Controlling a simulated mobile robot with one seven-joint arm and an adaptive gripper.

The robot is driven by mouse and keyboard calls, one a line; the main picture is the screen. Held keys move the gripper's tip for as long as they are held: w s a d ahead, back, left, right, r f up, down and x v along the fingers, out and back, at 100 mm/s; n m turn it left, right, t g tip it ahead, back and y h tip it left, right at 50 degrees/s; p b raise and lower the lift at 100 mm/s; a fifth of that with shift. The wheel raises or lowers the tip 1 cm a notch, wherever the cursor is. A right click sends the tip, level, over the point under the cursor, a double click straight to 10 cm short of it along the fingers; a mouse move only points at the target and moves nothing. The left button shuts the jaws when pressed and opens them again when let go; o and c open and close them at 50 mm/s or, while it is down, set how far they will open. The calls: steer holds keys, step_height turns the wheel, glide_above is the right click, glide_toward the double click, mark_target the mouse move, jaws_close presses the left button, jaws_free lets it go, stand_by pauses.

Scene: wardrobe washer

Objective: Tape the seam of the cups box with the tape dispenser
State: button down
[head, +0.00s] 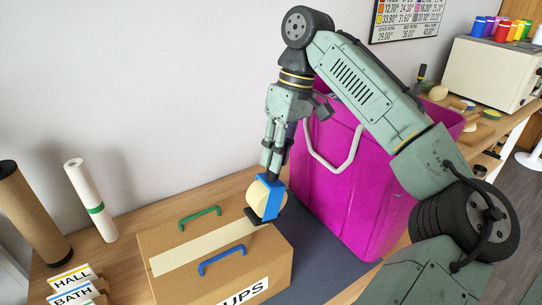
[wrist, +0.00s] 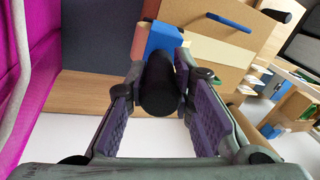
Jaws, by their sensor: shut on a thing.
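The cups box (head: 185,265) is a brown cardboard carton on the table, with "UPS" readable on its front label. A pale tape strip (head: 200,248) runs along its top seam, between a green handle (head: 199,218) and a blue handle (head: 222,261). My gripper (head: 271,172) is shut on the tape dispenser (head: 270,198), which is blue with a cream roll and a dark base. The dispenser is at the right end of the strip, at the box's edge. In the wrist view the dispenser's dark handle (wrist: 159,85) is between the fingers. Whether the dispenser touches the box is unclear.
A large magenta bin (head: 345,180) with a pale handle stands right behind the dispenser. Brown and white rolls (head: 90,199) stand at the left. Labelled cards (head: 75,285) reading HALL and BATH are at front left. A dark mat (head: 310,240) lies right of the box.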

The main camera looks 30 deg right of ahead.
steer(key=shift+d, duration=0.2)
steer(key=shift+f, duration=0.25)
stand_by(0.4)
steer(key=shift+a+r+v, duration=0.1)
steer(key=shift+a+v, duration=0.2)
steer(key=shift+v, duration=0.85)
steer(key=shift+a+r+v, duration=0.1)
steer(key=shift+a+v, duration=0.15)
steer(key=shift+v, duration=0.9)
steer(key=shift+a+v, duration=0.3)
steer(key=shift+v, duration=0.85)
steer(key=shift+s+f, duration=0.1)
steer(key=shift+s, duration=0.05)
